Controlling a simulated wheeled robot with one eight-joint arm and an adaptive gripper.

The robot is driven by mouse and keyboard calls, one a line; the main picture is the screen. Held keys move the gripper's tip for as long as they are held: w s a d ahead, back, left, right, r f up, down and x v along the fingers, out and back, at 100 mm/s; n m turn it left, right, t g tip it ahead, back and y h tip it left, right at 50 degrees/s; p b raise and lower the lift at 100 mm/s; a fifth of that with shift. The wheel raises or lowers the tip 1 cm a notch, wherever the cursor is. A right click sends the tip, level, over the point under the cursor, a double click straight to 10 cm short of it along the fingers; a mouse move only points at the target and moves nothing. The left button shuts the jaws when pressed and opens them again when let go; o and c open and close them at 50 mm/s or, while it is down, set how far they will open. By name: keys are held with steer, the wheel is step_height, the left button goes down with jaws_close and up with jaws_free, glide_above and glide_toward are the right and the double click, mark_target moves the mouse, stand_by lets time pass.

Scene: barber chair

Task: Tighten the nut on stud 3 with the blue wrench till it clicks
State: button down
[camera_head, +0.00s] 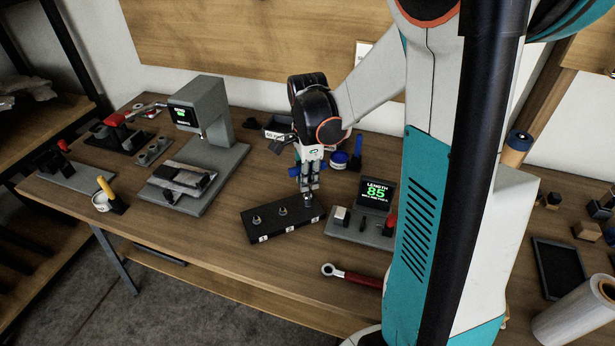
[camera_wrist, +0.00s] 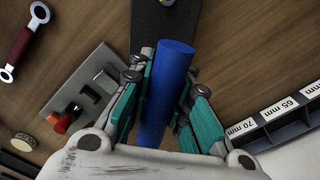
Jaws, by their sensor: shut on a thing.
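My gripper (camera_head: 309,188) points down over the right end of the black stud block (camera_head: 272,228). Its teal fingers are shut around the thick blue handle of the blue wrench (camera_wrist: 170,80), seen in the wrist view. Blue also shows beside the fingers in the head view. Two studs with nuts, the left one (camera_head: 256,220) and the middle one (camera_head: 282,211), stand clear on the block. The right stud is largely hidden under the gripper, so I cannot tell how the wrench sits on its nut. The white labels on the block's front are too small to read.
A gauge (camera_head: 361,228) with a screen reading LENGTH 85 stands just right of the block. A red-handled wrench (camera_head: 352,276) lies near the front edge. A grey press (camera_head: 205,130) stands to the left. A tray with 65 mm and 70 mm labels (camera_wrist: 275,125) is close by.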

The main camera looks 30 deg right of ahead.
steer(key=m, duration=0.4)
steer(key=shift+m, duration=0.3)
steer(key=shift+m, duration=0.8)
steer(key=n, duration=0.3)
steer(key=shift+r+p, duration=1.9)
steer(key=shift+r, duration=0.65)
steer(key=shift+f, duration=0.1)
